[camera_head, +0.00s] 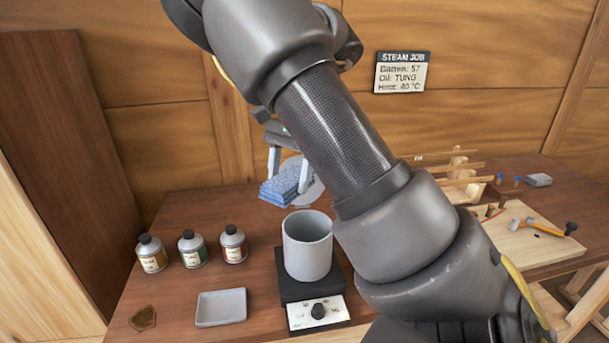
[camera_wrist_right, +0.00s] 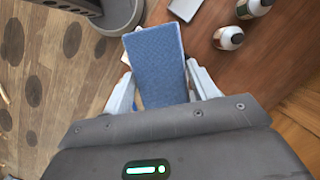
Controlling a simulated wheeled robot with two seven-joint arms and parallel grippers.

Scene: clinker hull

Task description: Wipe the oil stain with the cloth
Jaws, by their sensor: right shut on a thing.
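My right gripper (camera_head: 288,180) is shut on a folded blue cloth (camera_head: 283,188) and holds it in the air above the back of the bench, behind the grey pot. In the right wrist view the cloth (camera_wrist_right: 157,65) lies between the two pale fingers of the right gripper (camera_wrist_right: 163,88). A brown oil stain (camera_head: 143,318) is on the bench top at the front left, well apart from the cloth. The stain cannot be made out in the right wrist view. My left gripper is not in view.
A grey pot (camera_head: 307,248) stands on a dark heater (camera_head: 314,291). A shallow grey tray (camera_head: 221,307) lies right of the stain. Three bottles, one of them green-labelled (camera_head: 192,249), stand behind it. A pale board (camera_head: 525,238) with tools lies right. My right arm hides the bench's middle.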

